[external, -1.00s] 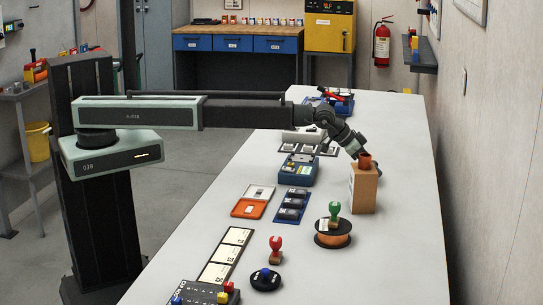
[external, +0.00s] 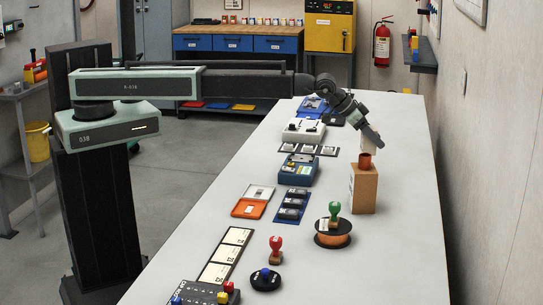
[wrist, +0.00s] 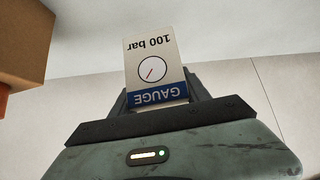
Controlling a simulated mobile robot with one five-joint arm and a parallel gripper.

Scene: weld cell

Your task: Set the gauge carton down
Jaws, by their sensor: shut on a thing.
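The gauge carton (wrist: 152,62) is a small white box with a blue band, a dial picture and the words GAUGE and 100 bar, upside down in the wrist view. My gripper (wrist: 158,103) is shut on its lower end in that view. In the external view my gripper (external: 374,141) points down and to the right, just above and behind a brown cardboard box.
The tall cardboard box (external: 364,190) bears a copper-coloured cup (external: 365,160), close to my gripper. The bench's right side is mostly clear.

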